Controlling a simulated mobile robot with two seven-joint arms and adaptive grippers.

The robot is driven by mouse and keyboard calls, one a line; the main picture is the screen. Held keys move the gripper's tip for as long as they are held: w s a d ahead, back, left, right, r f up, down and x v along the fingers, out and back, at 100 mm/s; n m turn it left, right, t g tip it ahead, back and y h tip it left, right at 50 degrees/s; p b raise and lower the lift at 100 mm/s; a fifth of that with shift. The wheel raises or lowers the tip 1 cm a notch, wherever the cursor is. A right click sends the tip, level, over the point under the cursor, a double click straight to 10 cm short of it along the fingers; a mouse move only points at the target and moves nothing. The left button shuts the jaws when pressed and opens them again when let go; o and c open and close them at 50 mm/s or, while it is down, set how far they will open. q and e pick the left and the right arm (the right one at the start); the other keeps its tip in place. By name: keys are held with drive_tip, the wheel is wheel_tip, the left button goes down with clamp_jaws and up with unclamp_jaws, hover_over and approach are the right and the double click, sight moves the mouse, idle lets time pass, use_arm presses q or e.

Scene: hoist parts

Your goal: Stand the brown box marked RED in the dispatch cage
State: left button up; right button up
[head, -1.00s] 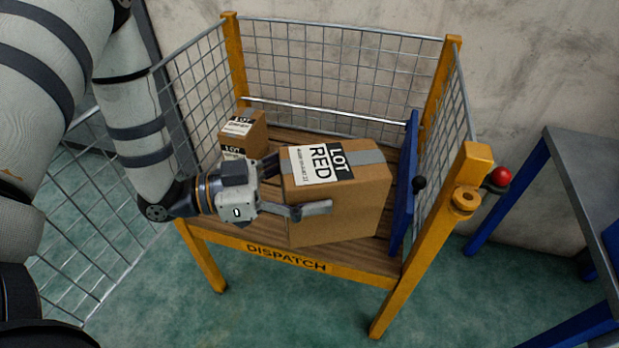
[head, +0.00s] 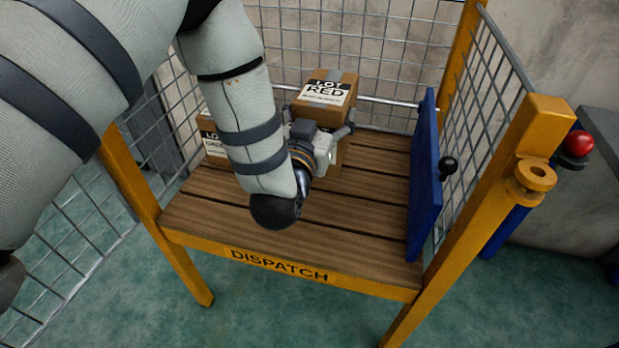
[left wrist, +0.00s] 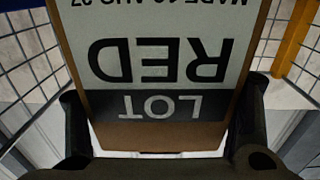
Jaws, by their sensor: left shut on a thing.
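The brown box marked RED (head: 322,92) is upright at the back of the dispatch cage (head: 345,270), over its slatted wooden floor. My left gripper (head: 322,132) is shut on the box from the front, with a finger at each side. The left wrist view shows the box's label (left wrist: 160,65) upside down and close, between the two fingers (left wrist: 160,140). The gripper and arm hide the lower front of the box, so I cannot tell whether its base touches the floor. My right gripper is not in view.
Another labelled brown box (head: 211,140) stands at the left in the cage, partly behind my arm. Mesh walls enclose the back and sides. The front floor is clear.

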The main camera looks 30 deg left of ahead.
use_arm(q)
drive_tip(key=shift+a+y, duration=0.3)
drive_tip(key=a+f+b, duration=0.3)
drive_tip(key=a+f, duration=0.9)
drive_tip(key=a, duration=0.1)
drive_tip(key=shift+a+f, duration=0.3)
drive_tip(key=shift+f, duration=0.05)
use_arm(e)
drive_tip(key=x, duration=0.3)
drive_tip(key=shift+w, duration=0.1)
use_arm(q)
drive_tip(key=o, duration=2)
drive_tip(key=shift+f, duration=0.1)
drive_tip(key=p+v, duration=0.2)
drive_tip(key=v, duration=1)
drive_tip(key=shift+p, duration=0.4)
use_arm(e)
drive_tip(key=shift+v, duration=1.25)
